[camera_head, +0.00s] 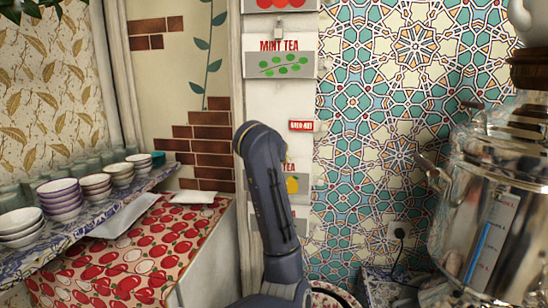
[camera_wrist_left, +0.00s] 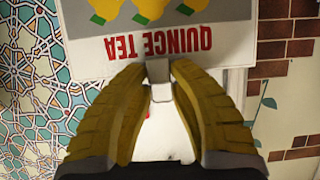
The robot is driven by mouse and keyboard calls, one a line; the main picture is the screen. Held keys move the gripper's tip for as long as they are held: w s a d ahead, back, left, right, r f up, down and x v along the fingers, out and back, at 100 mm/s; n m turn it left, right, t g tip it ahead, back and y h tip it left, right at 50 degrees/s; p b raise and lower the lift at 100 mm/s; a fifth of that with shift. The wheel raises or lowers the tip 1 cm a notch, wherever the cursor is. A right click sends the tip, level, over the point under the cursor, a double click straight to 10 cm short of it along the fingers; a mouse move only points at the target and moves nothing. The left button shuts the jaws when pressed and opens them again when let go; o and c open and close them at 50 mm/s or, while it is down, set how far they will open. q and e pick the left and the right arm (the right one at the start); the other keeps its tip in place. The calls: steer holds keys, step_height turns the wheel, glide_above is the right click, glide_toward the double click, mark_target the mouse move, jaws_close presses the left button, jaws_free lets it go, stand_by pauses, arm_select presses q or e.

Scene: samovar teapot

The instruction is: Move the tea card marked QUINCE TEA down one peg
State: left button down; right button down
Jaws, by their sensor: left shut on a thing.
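The QUINCE TEA card (camera_wrist_left: 215,55) shows upside down at the top of the left wrist view, with red lettering and yellow fruits on grey. My left gripper (camera_wrist_left: 157,72) has its two yellow ridged fingers closed on the small grey tab at the lettered edge of this card. In the head view, a card with TEA lettering and a yellow fruit (camera_head: 292,184) shows partly beside my dark arm, which hides the rest. My right gripper is in neither view.
The MINT TEA card (camera_head: 287,60) hangs higher on the white post (camera_head: 290,100), above a small red label (camera_head: 301,126). Another card (camera_head: 301,212) is partly hidden lower down. A metal samovar (camera_head: 490,215) stands right; stacked bowls (camera_head: 62,198) line a shelf left.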

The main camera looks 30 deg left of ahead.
arm_select(q)
steer(key=r+x, duration=0.1)
steer(key=x, duration=0.5)
steer(key=shift+w+a, duration=0.15)
steer(key=shift+w, duration=0.3)
stand_by(0.4)
